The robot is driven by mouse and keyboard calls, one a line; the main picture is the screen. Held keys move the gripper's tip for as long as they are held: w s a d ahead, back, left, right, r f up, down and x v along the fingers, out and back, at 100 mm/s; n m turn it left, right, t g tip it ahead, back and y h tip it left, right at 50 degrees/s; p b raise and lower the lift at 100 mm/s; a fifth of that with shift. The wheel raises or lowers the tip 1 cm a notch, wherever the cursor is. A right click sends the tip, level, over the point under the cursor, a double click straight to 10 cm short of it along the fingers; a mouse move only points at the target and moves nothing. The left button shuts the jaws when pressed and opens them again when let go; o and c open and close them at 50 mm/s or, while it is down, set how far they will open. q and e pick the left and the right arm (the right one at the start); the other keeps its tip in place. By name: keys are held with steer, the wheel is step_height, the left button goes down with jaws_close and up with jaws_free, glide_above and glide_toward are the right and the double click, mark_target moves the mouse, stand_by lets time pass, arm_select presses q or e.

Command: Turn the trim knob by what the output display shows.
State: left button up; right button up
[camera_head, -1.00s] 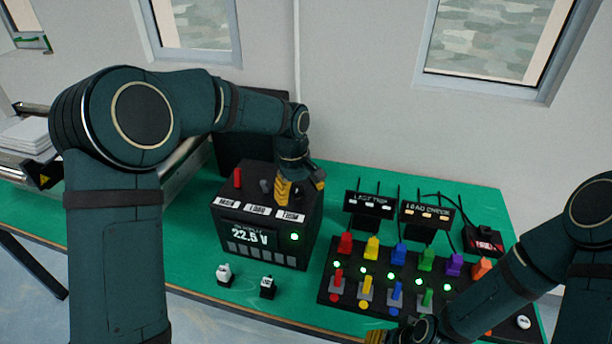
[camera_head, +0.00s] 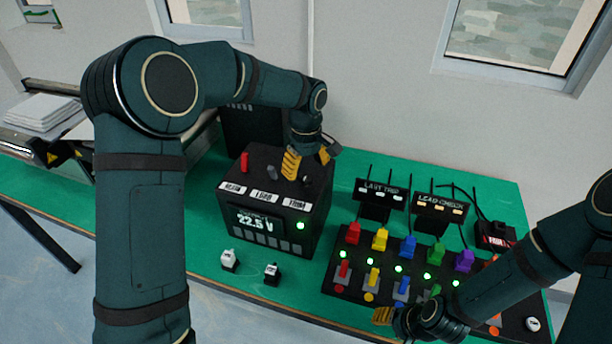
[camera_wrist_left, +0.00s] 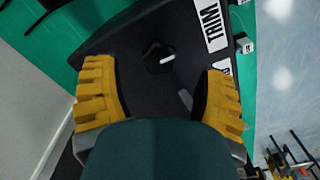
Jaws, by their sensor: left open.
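The black power box (camera_head: 265,257) stands on the green bench with labelled controls on top. Its output display (camera_head: 255,222) reads 22.5 V, with a green light lit beside it. The dark trim knob (camera_head: 306,180) sits behind the TRIM label (camera_head: 296,204). In the left wrist view the knob (camera_wrist_left: 158,57) has a white pointer mark and lies between the two fingers, apart from both. My left gripper (camera_head: 308,160) is open and empty, above the knob. My right gripper (camera_head: 382,316) is at the front of the switch board, mostly hidden by its own arm.
A red control (camera_head: 245,162) and a grey knob (camera_head: 272,173) stand beside the trim knob. Two small plugs (camera_head: 229,261) stand in front of the box.

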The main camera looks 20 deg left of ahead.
mark_target(306, 176)
arm_select(q)
steer(key=shift+f, duration=1.55)
arm_select(e)
steer(key=shift+f, duration=0.1)
arm_select(q)
steer(key=c, duration=1.2)
